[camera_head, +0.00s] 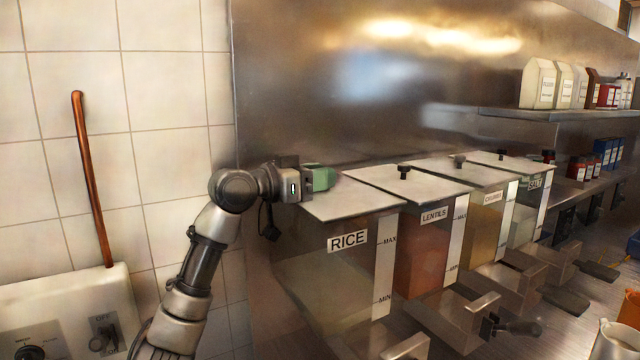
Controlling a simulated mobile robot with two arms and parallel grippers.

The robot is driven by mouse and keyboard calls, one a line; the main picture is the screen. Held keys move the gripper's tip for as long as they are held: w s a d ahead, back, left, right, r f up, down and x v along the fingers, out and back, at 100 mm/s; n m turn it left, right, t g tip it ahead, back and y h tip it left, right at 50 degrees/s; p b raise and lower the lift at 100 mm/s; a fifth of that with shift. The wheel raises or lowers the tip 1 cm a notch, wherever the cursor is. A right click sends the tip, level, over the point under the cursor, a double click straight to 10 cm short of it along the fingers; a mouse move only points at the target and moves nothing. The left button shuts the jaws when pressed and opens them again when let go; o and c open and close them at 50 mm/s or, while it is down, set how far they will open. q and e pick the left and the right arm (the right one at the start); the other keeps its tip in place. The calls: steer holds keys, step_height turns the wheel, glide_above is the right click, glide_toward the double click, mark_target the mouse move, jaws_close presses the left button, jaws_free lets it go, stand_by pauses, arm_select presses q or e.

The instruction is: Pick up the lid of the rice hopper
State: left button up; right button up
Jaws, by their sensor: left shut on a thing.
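The rice hopper (345,268) stands in the middle of the head view, a clear bin with a RICE label. Its flat grey lid (352,204) lies on top, and I see no clear gap between lid and bin. My left gripper (326,178) reaches in from the left over the lid's back left part. Its green fingers are shut on the lid's knob, which they hide. My right gripper is not in view.
Hoppers marked LENTILS (432,245) and others stand close on the right, with knobbed lids. Metal dispensing chutes stick out in front. A shelf (560,115) with packages hangs at the right. A steel wall rises behind.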

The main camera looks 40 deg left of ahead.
arm_select(q)
step_height(320, 180, up, 9)
stand_by(0.5)
steer(key=shift+s, duration=0.1)
